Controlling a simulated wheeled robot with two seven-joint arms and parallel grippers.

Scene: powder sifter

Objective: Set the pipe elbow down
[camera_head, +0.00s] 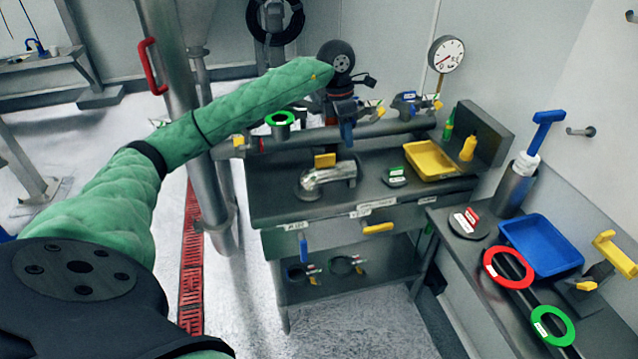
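The pipe elbow appears to be the bent silver metal piece (325,178) lying on the dark workbench top (275,205), left of its middle. My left arm, in a green sleeve, reaches in from the left. My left gripper (346,112) is small and dark in this view, beyond and above the elbow, near the pipe run at the back of the bench. A clear gap shows between the gripper and the elbow. Its fingers blend with the valve parts there, so I cannot tell whether they are open or shut. My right gripper is out of view.
A horizontal pipe (395,126) with a green ring (280,118) runs behind the bench. A yellow tray (430,160) stands at the bench's right. The side table holds a blue tray (541,246), a red ring (508,267) and another green ring (552,325). The bench front is mostly clear.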

